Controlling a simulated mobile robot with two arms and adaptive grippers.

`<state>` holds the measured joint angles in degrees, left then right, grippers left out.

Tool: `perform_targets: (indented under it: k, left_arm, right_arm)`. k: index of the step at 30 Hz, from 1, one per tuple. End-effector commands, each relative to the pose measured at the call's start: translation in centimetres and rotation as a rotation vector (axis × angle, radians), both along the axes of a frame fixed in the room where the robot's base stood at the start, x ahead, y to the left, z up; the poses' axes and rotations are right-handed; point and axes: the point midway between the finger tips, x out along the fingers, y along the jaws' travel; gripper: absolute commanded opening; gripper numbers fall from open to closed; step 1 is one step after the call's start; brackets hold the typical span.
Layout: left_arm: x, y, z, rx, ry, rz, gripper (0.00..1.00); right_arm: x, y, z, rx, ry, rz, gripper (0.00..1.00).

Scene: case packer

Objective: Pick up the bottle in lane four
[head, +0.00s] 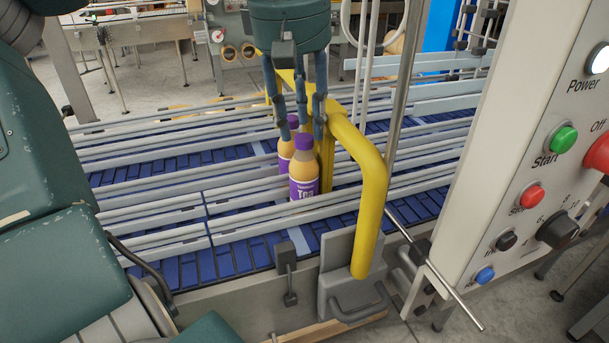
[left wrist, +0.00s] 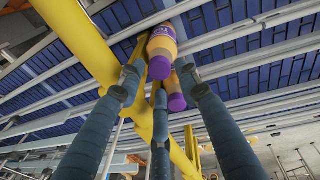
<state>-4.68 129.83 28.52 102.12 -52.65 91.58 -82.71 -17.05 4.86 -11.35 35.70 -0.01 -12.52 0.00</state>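Two orange bottles with purple caps and purple "Tea" labels stand upright between the rails of the conveyor. The front bottle (head: 303,176) shows most of its label in the head view. The rear bottle (head: 285,150) stands just behind it and is partly hidden. My left gripper (head: 301,128) points down from above with its three fingers spread, the tips around cap height. Both bottles show beyond the fingertips in the left wrist view, one with its label (left wrist: 162,45) and one mostly as a cap (left wrist: 176,102). No firm grip shows; finger contact is unclear. My right gripper is out of view.
A thick yellow bent pipe (head: 373,190) rises close beside the bottles and gripper. Grey guide rails (head: 150,217) divide the blue conveyor (head: 235,258) into lanes. A control panel with buttons (head: 530,150) stands at right. The lanes left of the bottles look empty.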

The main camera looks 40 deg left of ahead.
Motion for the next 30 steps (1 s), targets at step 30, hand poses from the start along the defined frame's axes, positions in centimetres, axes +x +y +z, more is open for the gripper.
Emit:
perform_targets:
  k: [30]
  left_arm:
    - [0.3, 0.2, -2.0, 0.001, -0.004, 0.002, 0.0]
  right_arm:
    - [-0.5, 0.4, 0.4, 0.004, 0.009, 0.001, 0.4]
